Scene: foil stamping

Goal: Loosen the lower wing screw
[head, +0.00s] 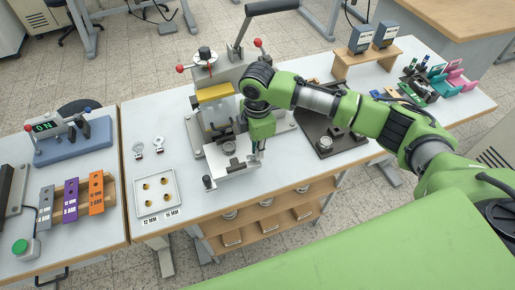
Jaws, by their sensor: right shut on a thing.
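The foil stamping press (215,85) stands on the middle table, with a dark lever handle on top and red-knobbed handles at its sides. Its low front plate (228,172) carries a light round part. My right arm reaches in from the right, and my right gripper (257,155) points down at the right side of this front plate. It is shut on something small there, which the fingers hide. I cannot make out the lower wing screw itself. My left gripper is not in view.
A white tray (141,209) with brass pieces and two small metal parts (138,151) lie left of the press. A dark fixture (308,128) stands to its right. A wooden riser (364,63) holds two boxes.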

